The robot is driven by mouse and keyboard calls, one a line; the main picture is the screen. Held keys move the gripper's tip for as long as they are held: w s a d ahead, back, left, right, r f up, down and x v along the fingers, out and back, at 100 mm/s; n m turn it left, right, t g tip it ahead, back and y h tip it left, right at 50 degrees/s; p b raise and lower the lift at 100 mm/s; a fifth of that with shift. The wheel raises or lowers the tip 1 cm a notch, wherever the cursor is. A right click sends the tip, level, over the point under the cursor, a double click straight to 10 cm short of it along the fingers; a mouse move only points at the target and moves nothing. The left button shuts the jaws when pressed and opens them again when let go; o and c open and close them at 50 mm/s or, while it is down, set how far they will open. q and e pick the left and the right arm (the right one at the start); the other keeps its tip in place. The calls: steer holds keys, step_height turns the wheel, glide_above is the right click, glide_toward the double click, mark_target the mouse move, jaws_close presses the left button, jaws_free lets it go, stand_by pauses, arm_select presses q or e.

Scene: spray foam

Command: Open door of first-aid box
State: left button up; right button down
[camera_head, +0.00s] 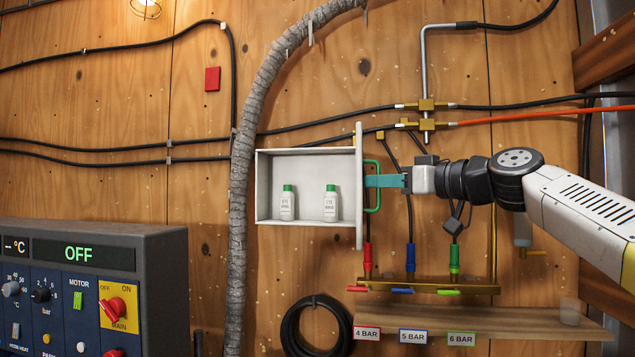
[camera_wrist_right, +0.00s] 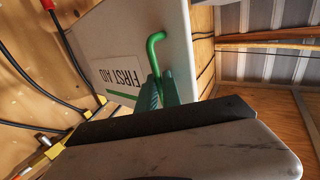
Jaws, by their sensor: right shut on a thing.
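The first-aid box (camera_head: 272,209) is a white open case on the wooden wall. Two white bottles with green caps, the left one (camera_head: 288,204) and the right one (camera_head: 330,204), stand inside it. Its white door (camera_head: 359,230) stands swung out at the box's right side, seen nearly edge-on. The door carries a green handle (camera_head: 378,198). My right gripper (camera_head: 371,181) has teal fingers shut on the handle. In the right wrist view the green handle (camera_wrist_right: 156,40) and the "FIRST AID" label (camera_wrist_right: 118,76) on the door show, with the fingers (camera_wrist_right: 158,94) around the handle. My left gripper is not in view.
A grey corrugated hose (camera_head: 239,200) runs just left of the box. A wooden shelf (camera_head: 500,322) with pressure labels and a brass manifold (camera_head: 430,286) lies below right. A control panel (camera_head: 95,285) stands at lower left. Cables and brass fittings (camera_head: 426,105) are above my right arm.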

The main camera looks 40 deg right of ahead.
steer(key=shift+s+d, duration=0.1)
steer(key=shift+d, duration=0.35)
steer(key=shift+f, duration=0.1)
steer(key=c, duration=1.5)
jaws_free()
steer(key=shift+w, duration=0.2)
steer(key=shift+a+f, duration=0.1)
steer(key=shift+s, duration=0.1)
steer(key=s, duration=0.5)
steer(key=s+d, duration=0.1)
steer(key=s, duration=0.1)
steer(key=shift+s, duration=0.3)
